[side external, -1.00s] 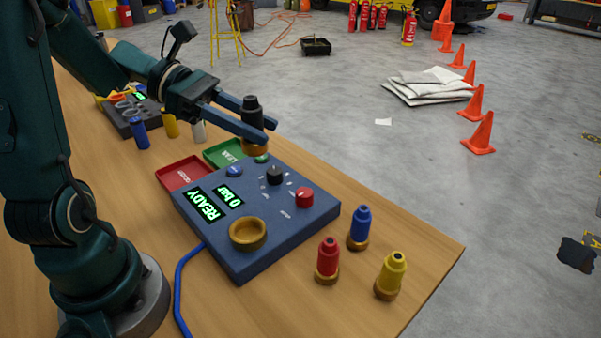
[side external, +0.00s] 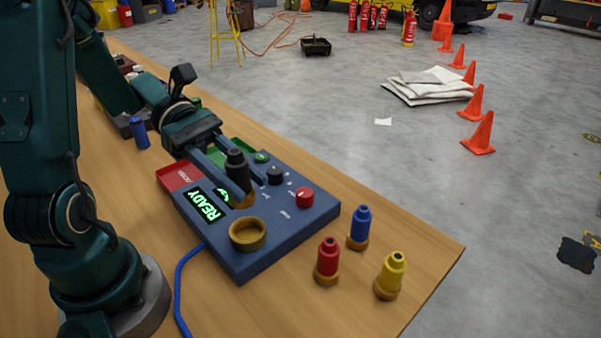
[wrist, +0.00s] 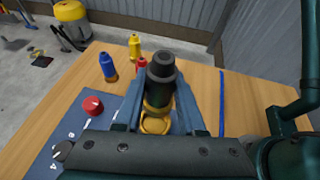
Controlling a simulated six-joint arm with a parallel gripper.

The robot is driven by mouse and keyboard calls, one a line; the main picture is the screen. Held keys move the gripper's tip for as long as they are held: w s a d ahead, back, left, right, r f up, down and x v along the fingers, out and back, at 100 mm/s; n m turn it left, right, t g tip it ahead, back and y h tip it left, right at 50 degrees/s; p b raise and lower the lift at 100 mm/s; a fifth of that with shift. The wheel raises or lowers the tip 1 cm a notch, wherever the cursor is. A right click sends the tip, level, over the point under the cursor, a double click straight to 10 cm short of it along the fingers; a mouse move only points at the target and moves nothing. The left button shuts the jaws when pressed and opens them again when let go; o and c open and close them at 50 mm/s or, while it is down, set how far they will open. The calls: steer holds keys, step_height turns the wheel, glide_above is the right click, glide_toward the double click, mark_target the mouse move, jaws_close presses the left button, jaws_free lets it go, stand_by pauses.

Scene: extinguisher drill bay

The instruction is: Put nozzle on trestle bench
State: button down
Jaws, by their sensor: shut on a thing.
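My gripper (side external: 224,172) is shut on a black nozzle (side external: 236,168) with a brass base. It holds the nozzle upright over the blue control panel (side external: 275,235), behind the panel's brass ring socket (side external: 248,233). In the wrist view the black nozzle (wrist: 161,82) stands between the two fingers, with the brass ring (wrist: 155,124) partly hidden below it. The wooden trestle bench (side external: 410,245) carries the panel. A red nozzle (side external: 328,260), a blue nozzle (side external: 359,226) and a yellow nozzle (side external: 391,274) stand upright on the bench beyond the panel's right end.
The panel has a red knob (side external: 304,197), a black knob (side external: 274,175) and a lit READY display (side external: 206,206). A red tray (side external: 178,176) sits behind it. A blue hose (side external: 180,285) runs along the panel's near side. Bare bench lies around the standing nozzles.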

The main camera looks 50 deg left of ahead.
steer(key=shift+f, duration=3.75)
steer(key=shift+f, duration=0.2)
steer(key=c, duration=0.5)
jaws_free()
steer(key=shift+o, duration=0.4)
steer(key=shift+v, duration=2.55)
